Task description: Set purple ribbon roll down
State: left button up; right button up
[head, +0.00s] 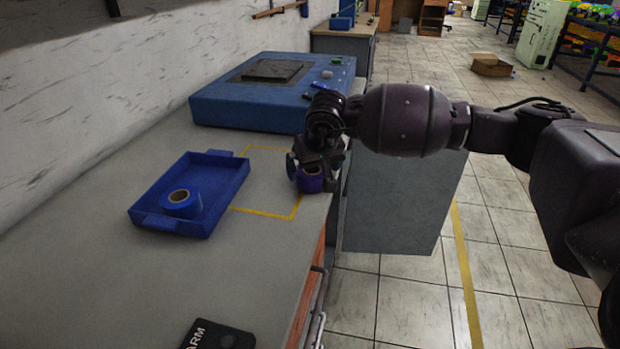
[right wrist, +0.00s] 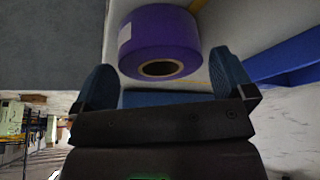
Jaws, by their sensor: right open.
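The purple ribbon roll (head: 310,182) stands on the counter at its right edge, by the yellow tape outline. In the right wrist view the purple roll (right wrist: 159,35) shows just beyond the fingers, with its brown core facing the camera. My right gripper (head: 316,170) is right at the roll in the head view and partly covers it. In the right wrist view my right gripper (right wrist: 168,85) has its fingers spread wide, with nothing held. My left gripper is not clearly in view; a dark piece marked "ARM" (head: 217,336) shows at the bottom.
A blue tray (head: 221,190) holding a blue ribbon roll (head: 181,203) sits on the counter (head: 110,258) to the left. A blue machine (head: 235,99) stands behind. The counter drops off to the floor on the right. The near counter is mostly clear.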

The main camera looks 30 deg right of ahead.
jog(key=shift+x, duration=1.15)
jog(key=shift+a+r, duration=0.1)
jog(key=shift+r, duration=0.05)
jog(key=shift+s, duration=0.1)
jog(key=c, duration=0.8)
jog(key=shift+c, duration=0.2)
